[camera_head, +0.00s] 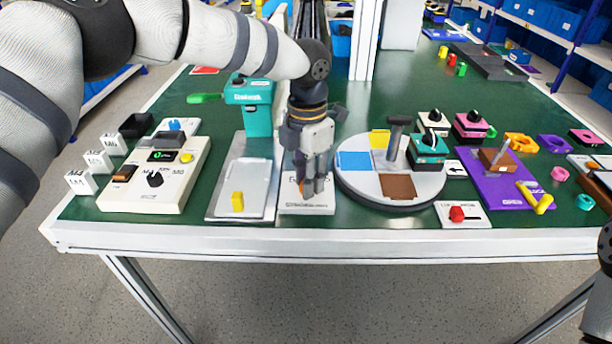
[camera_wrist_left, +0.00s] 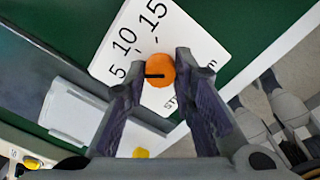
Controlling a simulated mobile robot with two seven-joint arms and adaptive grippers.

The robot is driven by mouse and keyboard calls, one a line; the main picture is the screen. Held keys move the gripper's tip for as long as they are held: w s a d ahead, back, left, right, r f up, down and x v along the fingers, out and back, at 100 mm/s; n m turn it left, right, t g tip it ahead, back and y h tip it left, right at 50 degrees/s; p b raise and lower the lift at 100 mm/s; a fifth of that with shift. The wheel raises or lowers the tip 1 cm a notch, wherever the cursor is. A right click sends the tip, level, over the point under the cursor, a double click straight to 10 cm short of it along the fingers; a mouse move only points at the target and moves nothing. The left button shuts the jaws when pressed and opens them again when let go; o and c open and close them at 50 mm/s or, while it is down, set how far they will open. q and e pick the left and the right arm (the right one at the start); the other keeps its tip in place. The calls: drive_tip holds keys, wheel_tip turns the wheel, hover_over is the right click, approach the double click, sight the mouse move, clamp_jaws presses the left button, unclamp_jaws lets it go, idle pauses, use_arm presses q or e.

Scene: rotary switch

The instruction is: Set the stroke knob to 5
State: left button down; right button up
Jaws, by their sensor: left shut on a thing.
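The orange stroke knob (camera_wrist_left: 158,72) sits on a white plate (camera_wrist_left: 192,58) printed with 5, 10 and 15 in the left wrist view. A short black mark on the knob runs left to right in that view, its left end toward the 5. My left gripper (camera_wrist_left: 166,72) is shut on the knob, one finger on each side. In the head view, my left gripper (camera_head: 313,188) points down over the white plate (camera_head: 308,209) at the table's front edge. It hides most of the knob and the printed numbers there. My right gripper is out of view.
Left of the plate stands a teal machine (camera_head: 256,118) on a grey base with a yellow block (camera_head: 237,201). A round turntable (camera_head: 352,187) with coloured patches is close on the right. A white control box (camera_head: 140,197) stands farther left.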

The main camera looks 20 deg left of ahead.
use_arm(q)
drive_tip(key=shift+s+n, duration=0.1)
drive_tip(key=shift+n, duration=0.5)
drive_tip(key=shift+f, duration=0.15)
drive_tip(key=c, duration=1.3)
unclamp_jaws()
wheel_tip(320, 180, up, 12)
drive_tip(key=shift+r, duration=0.1)
